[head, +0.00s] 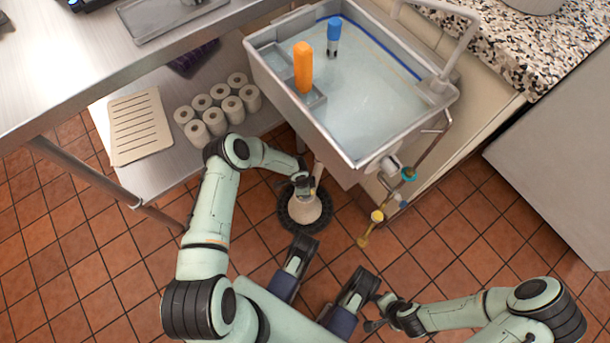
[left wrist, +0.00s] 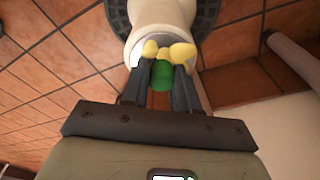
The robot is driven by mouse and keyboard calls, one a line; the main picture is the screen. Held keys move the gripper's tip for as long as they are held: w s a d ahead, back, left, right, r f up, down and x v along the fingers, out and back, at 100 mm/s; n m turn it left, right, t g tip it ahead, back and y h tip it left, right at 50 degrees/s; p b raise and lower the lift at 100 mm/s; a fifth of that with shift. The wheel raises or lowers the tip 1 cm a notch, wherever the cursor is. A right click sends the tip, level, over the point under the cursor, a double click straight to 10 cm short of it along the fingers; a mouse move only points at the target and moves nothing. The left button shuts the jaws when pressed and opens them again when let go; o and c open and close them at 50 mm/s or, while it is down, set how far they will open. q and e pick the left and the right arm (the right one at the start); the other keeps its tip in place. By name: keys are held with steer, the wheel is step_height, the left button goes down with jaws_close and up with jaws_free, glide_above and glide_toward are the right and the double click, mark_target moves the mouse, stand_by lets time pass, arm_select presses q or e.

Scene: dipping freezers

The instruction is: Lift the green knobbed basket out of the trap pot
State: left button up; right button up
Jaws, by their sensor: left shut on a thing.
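The trap pot (head: 304,210) is a cream, rounded vessel on the floor under the sink's front, with a dark ring around its base. In the left wrist view its cream body (left wrist: 160,12) and pale mouth lie just beyond my fingers. My left gripper (head: 302,184) is at the pot's mouth. In the wrist view, my left gripper (left wrist: 166,60) is shut on the green knob (left wrist: 162,77) of the basket, with yellow rounded shapes at the fingertips. The rest of the basket is hidden. My right gripper (head: 371,312) is low in view, apart from the pot, fingers spread and empty.
The sink basin (head: 350,110) with an orange and a blue upright item overhangs close to the pot. Pipework with a yellow valve (head: 375,217) is at right. White rolls (head: 215,105) sit on the low shelf at left.

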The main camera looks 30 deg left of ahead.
arm_select(q)
steer(key=shift+s+a+f, duration=0.15)
steer(key=shift+s+f, duration=0.05)
steer(key=shift+s, duration=0.05)
steer(key=shift+c, duration=0.5)
jaws_close()
steer(key=shift+s, duration=0.1)
steer(key=shift+w+r+p, duration=0.15)
steer(key=shift+r+p, duration=0.3)
steer(key=shift+r, duration=0.4)
steer(key=shift+w+r+p, duration=0.1)
steer(key=shift+r+p, duration=0.35)
steer(key=shift+r, duration=0.35)
arm_select(e)
steer(key=shift+s+r, duration=0.1)
steer(key=shift+r, duration=0.75)
arm_select(q)
steer(key=shift+r+p, duration=0.7)
steer(key=shift+r, duration=0.6)
steer(key=shift+r+p, duration=0.65)
steer(key=shift+r, duration=0.6)
arm_select(e)
steer(key=w+a+r+t, duration=0.1)
steer(key=w+r+t, duration=0.1)
steer(key=w+r, duration=0.3)
steer(key=shift+w+a+r+t, duration=0.2)
steer(key=shift+w+t, duration=0.1)
steer(key=shift+w, duration=0.85)
